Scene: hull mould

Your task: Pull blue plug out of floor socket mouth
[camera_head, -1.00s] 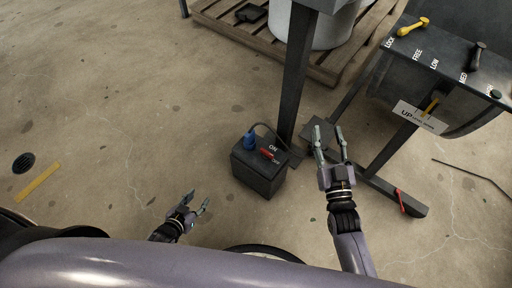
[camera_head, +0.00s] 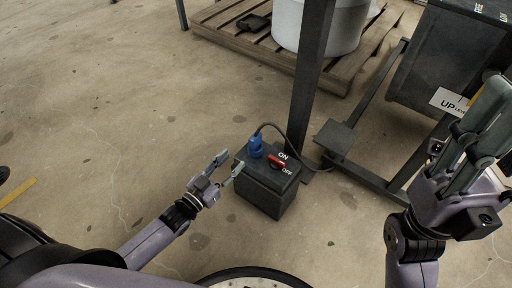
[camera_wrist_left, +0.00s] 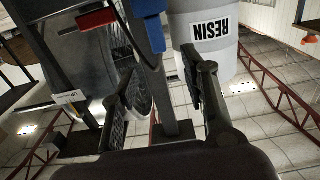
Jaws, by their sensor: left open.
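The blue plug (camera_head: 255,147) sits upright in the top of a black floor socket box (camera_head: 264,192), with a dark cable curving from its top to the right. A red switch handle (camera_head: 277,161) lies beside it, near ON and OFF labels. My left gripper (camera_head: 230,162) is open and empty, just left of the box with its fingers towards the plug, apart from it. In the left wrist view, the blue plug (camera_wrist_left: 149,30) shows at the top, beyond the open fingers (camera_wrist_left: 165,88). My right gripper (camera_head: 478,130) is raised close to the head camera at the right; its jaw gap is unclear.
A dark steel post (camera_head: 312,75) stands just behind the box. A dark metal stand with a foot plate (camera_head: 335,137) is to the right. A pallet (camera_head: 245,38) holds a pale drum (camera_head: 335,25) behind. The floor left of the box is clear.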

